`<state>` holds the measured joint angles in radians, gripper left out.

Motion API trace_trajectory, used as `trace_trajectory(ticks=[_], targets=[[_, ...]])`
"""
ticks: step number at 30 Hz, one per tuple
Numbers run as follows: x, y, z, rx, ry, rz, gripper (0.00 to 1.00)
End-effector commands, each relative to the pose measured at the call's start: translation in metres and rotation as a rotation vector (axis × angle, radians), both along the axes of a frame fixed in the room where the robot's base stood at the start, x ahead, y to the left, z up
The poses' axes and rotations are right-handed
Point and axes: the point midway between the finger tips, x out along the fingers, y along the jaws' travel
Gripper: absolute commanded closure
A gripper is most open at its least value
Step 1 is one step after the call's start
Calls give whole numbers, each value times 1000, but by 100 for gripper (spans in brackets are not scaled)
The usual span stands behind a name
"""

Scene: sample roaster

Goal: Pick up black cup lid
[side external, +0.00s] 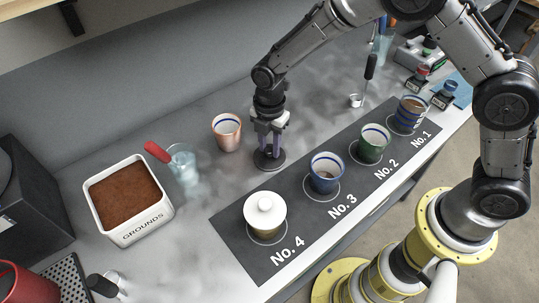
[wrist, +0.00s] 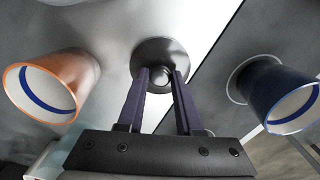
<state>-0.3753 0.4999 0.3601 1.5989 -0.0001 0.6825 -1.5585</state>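The black cup lid (side external: 269,161) is a dark round disc lying flat on the grey counter, just behind the dark numbered mat. In the wrist view the lid (wrist: 158,49) shows ahead of the fingertips, with a small round knob at its middle. My gripper (side external: 270,149) points down right over the lid. In the wrist view my gripper (wrist: 162,74) has its two fingers apart, one on each side of the knob. I cannot tell whether the fingers touch the knob.
A copper cup (side external: 227,133) stands left of the lid. The mat (side external: 231,229) holds a white-lidded cup (side external: 266,215) at No. 4, a blue cup (side external: 326,174) at No. 3 and a green cup (side external: 373,144) at No. 2. A grounds bin (side external: 137,229) stands at left.

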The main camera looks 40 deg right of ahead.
Motion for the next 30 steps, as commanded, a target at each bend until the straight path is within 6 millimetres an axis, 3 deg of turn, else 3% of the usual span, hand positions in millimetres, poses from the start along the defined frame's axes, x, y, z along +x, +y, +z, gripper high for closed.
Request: trace_trajectory(ticks=[1, 4, 19, 26, 30], targets=[[0, 0, 0, 0, 0, 0, 82], [0, 0, 0, 0, 0, 0, 100], [1, 0, 6, 1, -2, 0, 100], [1, 0, 35, 2, -6, 0, 100], [-21, -8, 62, 2, -7, 0, 100]])
